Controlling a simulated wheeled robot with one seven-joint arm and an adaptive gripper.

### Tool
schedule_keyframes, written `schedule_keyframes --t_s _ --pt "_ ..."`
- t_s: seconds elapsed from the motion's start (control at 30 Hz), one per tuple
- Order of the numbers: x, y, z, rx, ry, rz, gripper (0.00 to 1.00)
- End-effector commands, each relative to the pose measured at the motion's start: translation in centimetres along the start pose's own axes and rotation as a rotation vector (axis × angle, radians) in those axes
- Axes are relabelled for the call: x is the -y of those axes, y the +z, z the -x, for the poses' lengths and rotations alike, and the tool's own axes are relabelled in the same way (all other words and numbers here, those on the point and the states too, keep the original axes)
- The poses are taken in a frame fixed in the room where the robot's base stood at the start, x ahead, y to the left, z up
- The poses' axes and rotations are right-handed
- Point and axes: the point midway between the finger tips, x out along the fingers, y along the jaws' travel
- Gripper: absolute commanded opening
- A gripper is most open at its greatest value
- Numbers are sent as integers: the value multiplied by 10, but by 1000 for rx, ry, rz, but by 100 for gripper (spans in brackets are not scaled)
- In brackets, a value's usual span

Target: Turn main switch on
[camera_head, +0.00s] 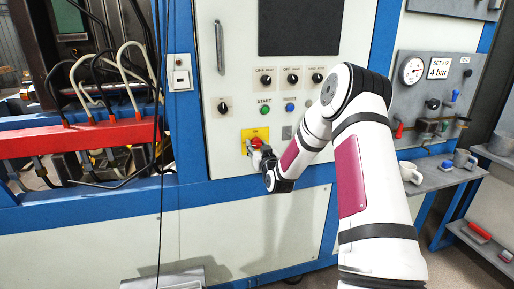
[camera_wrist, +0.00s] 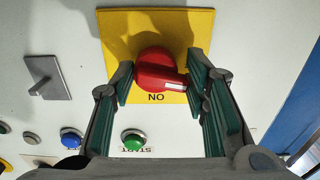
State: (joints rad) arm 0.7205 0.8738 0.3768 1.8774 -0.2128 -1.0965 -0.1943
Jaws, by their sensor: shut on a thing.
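The main switch is a red rotary knob (camera_head: 256,142) on a yellow plate (camera_head: 247,133), low on the white control panel. The wrist view shows the red knob (camera_wrist: 158,70) and yellow plate (camera_wrist: 118,28) close up, with an upside-down "ON" label just below the knob. The knob's handle, with a white mark, points right and slightly down in that view. My gripper (camera_wrist: 160,80) has its green-padded fingers on either side of the knob and is shut on it. In the head view my gripper (camera_head: 263,156) partly covers the knob.
A green START button (camera_wrist: 133,140), a blue button (camera_wrist: 71,137) and a grey switch (camera_wrist: 47,78) are near the knob on the panel. A side shelf (camera_head: 440,180) with mugs stands at the right. Red-and-blue machinery (camera_head: 80,138) with hoses is at the left.

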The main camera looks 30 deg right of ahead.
Motion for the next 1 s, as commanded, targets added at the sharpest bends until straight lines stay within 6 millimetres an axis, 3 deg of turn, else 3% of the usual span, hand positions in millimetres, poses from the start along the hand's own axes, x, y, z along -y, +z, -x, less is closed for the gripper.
schedule_keyframes --t_s 0.03,1.0 --pt "-10 -2 0 -5 18 -37 14" --pt "-12 2 1 -7 22 -956 14"
